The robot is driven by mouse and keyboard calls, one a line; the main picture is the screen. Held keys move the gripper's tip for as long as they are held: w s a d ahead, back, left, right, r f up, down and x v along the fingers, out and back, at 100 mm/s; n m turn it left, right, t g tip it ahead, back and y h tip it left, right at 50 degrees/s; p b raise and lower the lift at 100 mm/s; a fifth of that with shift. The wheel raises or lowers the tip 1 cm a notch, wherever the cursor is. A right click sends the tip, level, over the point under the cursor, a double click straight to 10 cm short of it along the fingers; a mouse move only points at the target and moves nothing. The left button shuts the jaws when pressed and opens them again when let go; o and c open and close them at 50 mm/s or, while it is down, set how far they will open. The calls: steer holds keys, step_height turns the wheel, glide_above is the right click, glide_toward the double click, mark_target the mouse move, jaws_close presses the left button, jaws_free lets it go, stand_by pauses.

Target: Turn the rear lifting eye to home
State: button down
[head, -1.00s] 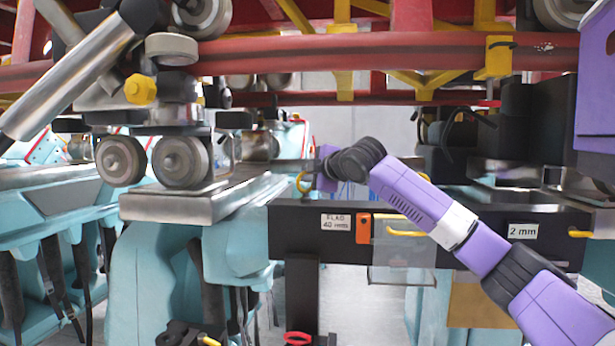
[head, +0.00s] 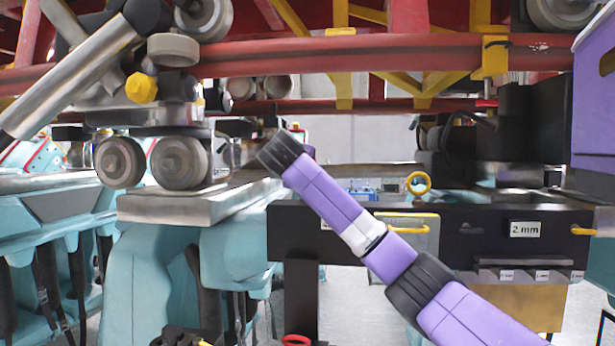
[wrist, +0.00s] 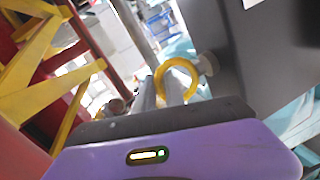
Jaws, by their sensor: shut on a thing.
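In the wrist view, a yellow ring-shaped lifting eye (wrist: 176,62) stands out from the dark bar on a short grey stem. My gripper (wrist: 167,94) reaches up to this ring and is shut on it; the exact contact of the fingers is hard to see past the gripper body.
A yellow handle (head: 402,229) and a "2 mm" label (head: 525,229) are on the bar's front. Red rails (head: 380,55) with yellow braces pass overhead. A wheel bogie (head: 180,160) stands on a grey metal plate (head: 160,205) at left, above teal seats (head: 160,270).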

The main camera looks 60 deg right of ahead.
steer(key=shift+r+m+g, duration=0.15)
steer(key=shift+m+g, duration=0.25)
steer(key=shift+g, duration=0.1)
steer(key=c, duration=1.5)
jaws_free()
steer(key=shift+o, duration=0.2)
steer(key=b+v, duration=0.2)
steer(key=v, duration=0.5)
steer(key=shift+a+b, duration=0.4)
steer(key=shift+a, duration=0.05)
